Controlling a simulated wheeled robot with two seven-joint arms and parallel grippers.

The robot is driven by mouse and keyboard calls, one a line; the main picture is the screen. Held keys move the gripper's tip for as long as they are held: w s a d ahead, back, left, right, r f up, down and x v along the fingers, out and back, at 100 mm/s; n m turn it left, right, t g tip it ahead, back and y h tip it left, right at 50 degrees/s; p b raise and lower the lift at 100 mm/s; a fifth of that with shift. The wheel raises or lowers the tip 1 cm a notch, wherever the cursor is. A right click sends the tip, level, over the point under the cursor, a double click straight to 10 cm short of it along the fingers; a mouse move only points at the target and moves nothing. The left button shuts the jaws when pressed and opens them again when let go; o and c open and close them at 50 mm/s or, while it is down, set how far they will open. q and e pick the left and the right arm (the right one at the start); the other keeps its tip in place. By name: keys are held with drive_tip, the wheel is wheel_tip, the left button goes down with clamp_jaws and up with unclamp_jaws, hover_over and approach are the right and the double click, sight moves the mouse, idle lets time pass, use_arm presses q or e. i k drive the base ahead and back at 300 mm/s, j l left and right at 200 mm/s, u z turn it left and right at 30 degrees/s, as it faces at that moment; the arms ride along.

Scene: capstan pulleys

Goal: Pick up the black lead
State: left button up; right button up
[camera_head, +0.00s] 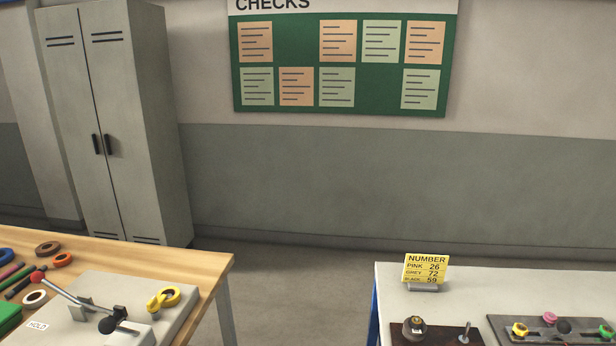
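I cannot tell for certain which thing is the black lead. The yellow card (424,268) on the right table lists pink 26, grey 72 and black 59. A dark plate (540,336) at the lower right bears small yellow, pink, black and green pieces, cut off by the picture edge. Neither of my grippers is in view.
The wooden table (205,262) at left holds tape rings, pens and a grey board (75,291) with a red-knobbed lever (62,291). Open floor (300,290) lies between the tables.

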sight(10, 294)
drive_tip(key=u, duration=0.8)
